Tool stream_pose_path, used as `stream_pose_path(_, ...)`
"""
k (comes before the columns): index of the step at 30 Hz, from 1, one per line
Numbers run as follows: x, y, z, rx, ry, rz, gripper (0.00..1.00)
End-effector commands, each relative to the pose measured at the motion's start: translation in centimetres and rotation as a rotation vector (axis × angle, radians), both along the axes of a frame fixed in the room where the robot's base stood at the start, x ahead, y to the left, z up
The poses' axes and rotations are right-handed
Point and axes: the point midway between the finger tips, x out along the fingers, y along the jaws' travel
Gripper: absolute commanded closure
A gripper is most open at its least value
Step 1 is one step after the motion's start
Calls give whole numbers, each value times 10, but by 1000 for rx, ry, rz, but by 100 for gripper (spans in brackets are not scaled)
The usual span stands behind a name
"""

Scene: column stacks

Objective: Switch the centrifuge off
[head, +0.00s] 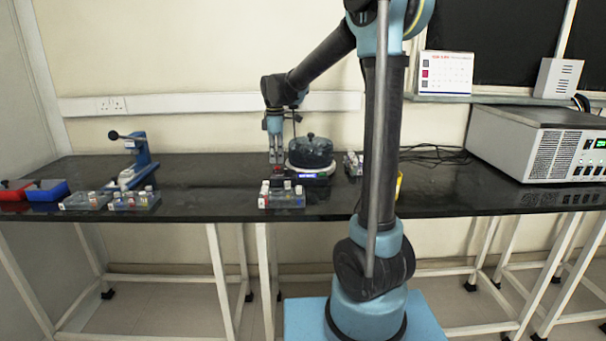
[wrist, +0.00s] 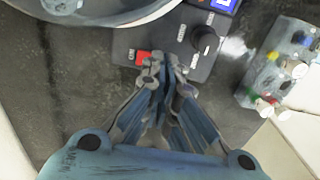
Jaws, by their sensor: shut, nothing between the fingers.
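The centrifuge (head: 312,153) stands on the black bench, with a dark round lidded bowl and a low control box in front. In the wrist view its grey control panel (wrist: 172,50) carries a red switch (wrist: 142,57), a black knob (wrist: 205,40) and a lit blue display (wrist: 225,4), partly cut off. The edge of its round bowl (wrist: 95,12) shows at the top left. My gripper (head: 276,160) is shut and empty, pointing down at the left of the control box. In the wrist view its fingertips (wrist: 160,72) are close beside the red switch; whether they touch is unclear.
A tube rack (head: 282,198) stands in front of the centrifuge, also seen in the wrist view (wrist: 280,70). More racks (head: 135,200), a blue press-like tool (head: 137,160) and red and blue boxes (head: 47,190) are left. A large instrument (head: 535,140) is right.

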Motion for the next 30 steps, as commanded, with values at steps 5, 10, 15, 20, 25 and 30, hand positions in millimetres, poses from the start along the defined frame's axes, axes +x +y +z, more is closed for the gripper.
stream_pose_path(5,0,0,-1,0,0,0,100)
stream_pose_path(10,0,0,-3,0,0,-1,100)
stream_pose_path(15,0,-1,-5,0,0,-1,100)
stream_pose_path(20,0,0,-7,0,0,-1,100)
stream_pose_path(25,0,0,-9,0,0,-1,100)
stream_pose_path(30,0,0,-11,0,0,-1,100)
